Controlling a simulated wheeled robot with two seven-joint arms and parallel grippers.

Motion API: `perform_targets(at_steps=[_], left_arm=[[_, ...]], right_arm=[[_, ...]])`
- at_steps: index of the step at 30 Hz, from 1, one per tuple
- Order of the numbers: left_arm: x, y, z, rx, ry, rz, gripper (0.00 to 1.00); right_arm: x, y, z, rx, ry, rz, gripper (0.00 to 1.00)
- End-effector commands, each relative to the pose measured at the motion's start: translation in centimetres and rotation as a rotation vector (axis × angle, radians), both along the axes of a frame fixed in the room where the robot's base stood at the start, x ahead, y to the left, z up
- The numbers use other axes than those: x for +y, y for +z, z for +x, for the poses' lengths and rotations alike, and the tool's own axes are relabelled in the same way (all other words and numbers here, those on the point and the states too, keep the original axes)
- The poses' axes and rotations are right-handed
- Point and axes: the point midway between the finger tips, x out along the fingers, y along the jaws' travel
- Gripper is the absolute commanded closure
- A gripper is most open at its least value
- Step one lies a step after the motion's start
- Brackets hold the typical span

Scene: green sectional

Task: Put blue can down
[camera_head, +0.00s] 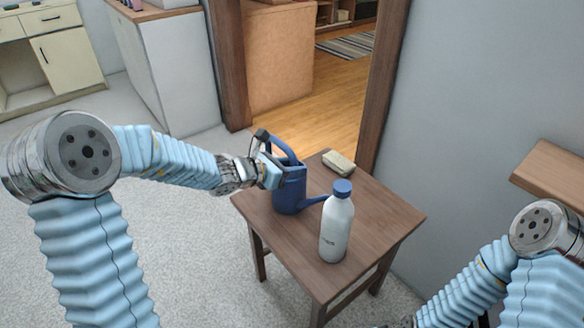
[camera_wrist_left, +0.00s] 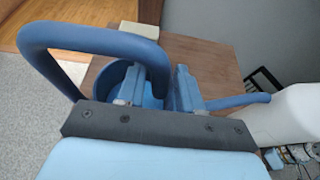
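The blue can is a blue watering can (camera_head: 289,194) with a tall loop handle and a long spout pointing right. It is upright at the left part of the brown wooden table (camera_head: 385,222); whether its base touches the top is hard to tell. My left gripper (camera_head: 272,172) is at its upper rim from the left.
A white bottle with a blue cap (camera_head: 336,226) stands on the table, close to the spout's tip. A small pale block (camera_head: 338,162) lies at the table's back corner. A grey wall (camera_head: 480,90) is at the right. The table's front right part is bare.

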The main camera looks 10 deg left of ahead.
Motion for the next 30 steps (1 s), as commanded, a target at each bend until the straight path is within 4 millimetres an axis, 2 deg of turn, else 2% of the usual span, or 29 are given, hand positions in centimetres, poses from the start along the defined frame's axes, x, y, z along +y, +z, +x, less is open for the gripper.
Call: perform_targets(at_steps=[1,3,14,17,27,30], left_arm=[[0.0,0.0,0.0,0.000,0.000,0.000,0.56],[0.0,0.0,0.0,0.000,0.000,0.000,0.48],[0.1,0.6,-0.1,0.000,0.000,0.000,0.48],[1.2,1.1,-1.2,-0.002,0.003,0.002,0.48],[5.4,4.1,-6.9,-0.002,0.002,0.001,0.48],[6.2,4.6,-7.9,-0.001,0.003,0.000,0.48]], right_arm=[[0.0,0.1,0.0,0.000,0.000,0.000,0.31],[0.0,0.1,0.0,0.000,0.000,0.000,0.31],[0.0,0.7,0.0,0.000,0.001,0.000,0.31],[0.0,0.6,0.0,0.000,0.001,0.000,0.31],[0.0,1.4,0.0,0.000,0.002,0.001,0.31],[0.0,1.5,0.0,0.000,0.002,0.001,0.31]])
